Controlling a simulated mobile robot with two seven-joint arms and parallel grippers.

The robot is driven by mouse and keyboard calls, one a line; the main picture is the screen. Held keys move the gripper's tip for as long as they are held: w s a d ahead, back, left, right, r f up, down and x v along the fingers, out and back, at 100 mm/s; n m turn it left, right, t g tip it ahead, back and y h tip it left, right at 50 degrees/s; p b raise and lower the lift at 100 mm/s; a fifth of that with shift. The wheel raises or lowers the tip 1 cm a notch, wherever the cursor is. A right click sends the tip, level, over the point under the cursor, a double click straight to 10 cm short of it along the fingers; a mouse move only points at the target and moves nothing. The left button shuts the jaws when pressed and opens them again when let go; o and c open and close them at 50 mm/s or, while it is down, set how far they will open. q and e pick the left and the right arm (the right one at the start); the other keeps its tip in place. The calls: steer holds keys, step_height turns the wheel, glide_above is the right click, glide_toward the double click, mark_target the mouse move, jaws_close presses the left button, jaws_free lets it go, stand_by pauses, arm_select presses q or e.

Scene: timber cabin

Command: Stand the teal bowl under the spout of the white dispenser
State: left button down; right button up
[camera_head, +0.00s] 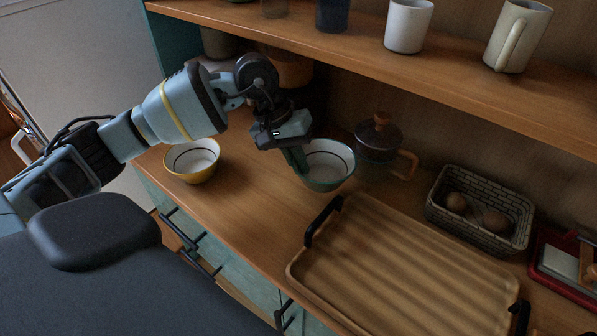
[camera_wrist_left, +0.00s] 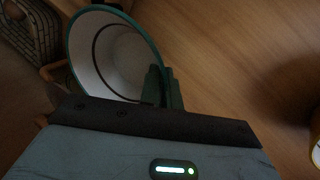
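The teal bowl (camera_head: 327,178), white inside with a dark ring, is on the wooden counter's left half, near the back; whether its base touches the counter I cannot tell. My left gripper (camera_head: 300,160) reaches down at its left rim. In the left wrist view the bowl (camera_wrist_left: 112,58) shows its open inside, and the fingers (camera_wrist_left: 163,88) are close together with the rim between them, shut on it. My right gripper is not in view. I cannot make out a white dispenser or its spout; the area behind my left arm is partly hidden.
A yellow bowl (camera_head: 192,172) stands left of the teal bowl. A lidded pot (camera_head: 378,140) is close behind right. A wooden tray (camera_head: 395,275) with dark handles fills the front. A basket (camera_head: 480,238) is right. A shelf (camera_head: 450,85) with mugs overhangs the back.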

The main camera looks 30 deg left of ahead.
arm_select(q)
steer(key=shift+f+p, duration=0.35)
steer(key=shift+f, duration=1.3)
steer(key=shift+w+f, duration=0.2)
steer(key=shift+f, duration=0.1)
steer(key=shift+f, duration=0.2)
steer(key=c, duration=1.6)
jaws_free()
steer(key=shift+r, duration=0.1)
